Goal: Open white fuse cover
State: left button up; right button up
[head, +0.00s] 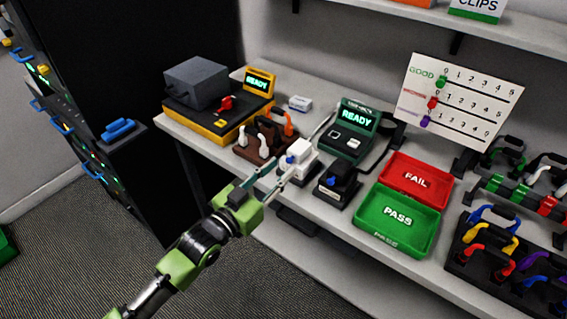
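The white fuse cover (300,151) is a small white box on a stand near the front edge of the bench, with a blue knob on its near side. It looks closed. My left gripper (280,172) reaches in from the lower left, its two thin fingers pointing at the cover's near side. The fingers are apart, with nothing visible between them. Their tips are close to the blue knob; I cannot tell whether they touch it. My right gripper is out of view.
A black box with a blue knob (341,177) stands just right of the white one. A brown stand (258,149) with handled connectors is to its left. A green READY tester (350,138) stands behind. Red FAIL (440,178) and green PASS (424,240) trays lie to the right.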

aim_at(297, 153)
pick_arm(q)
jog(key=shift+x, duration=1.4)
jog(key=shift+s, duration=0.1)
grip_shut()
